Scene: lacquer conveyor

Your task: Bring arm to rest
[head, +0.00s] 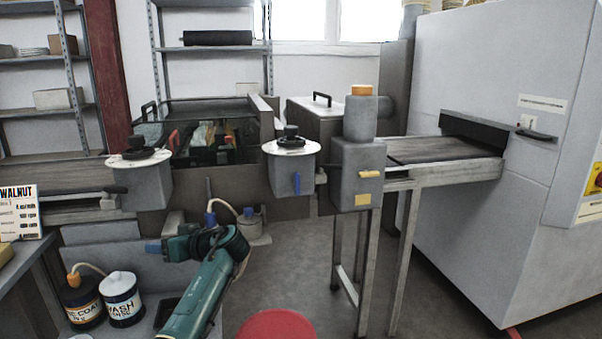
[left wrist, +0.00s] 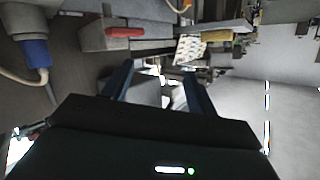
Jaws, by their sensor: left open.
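My left arm comes up from the bottom of the head view and bends at the elbow. Its left gripper (head: 153,246) points to the left in front of a grey panel. In the left wrist view the two dark blue fingers of the gripper (left wrist: 157,78) stand apart with nothing between them. The gripper touches nothing that I can see. My right arm and gripper are not in view.
A conveyor (head: 440,149) leads into a large grey machine (head: 500,210) at right. Two grey pots (head: 146,187) (head: 292,176) stand behind my arm. A white wash container (head: 121,299) and a dark coat container (head: 83,303) stand at lower left. A red round top (head: 276,326) is at the bottom.

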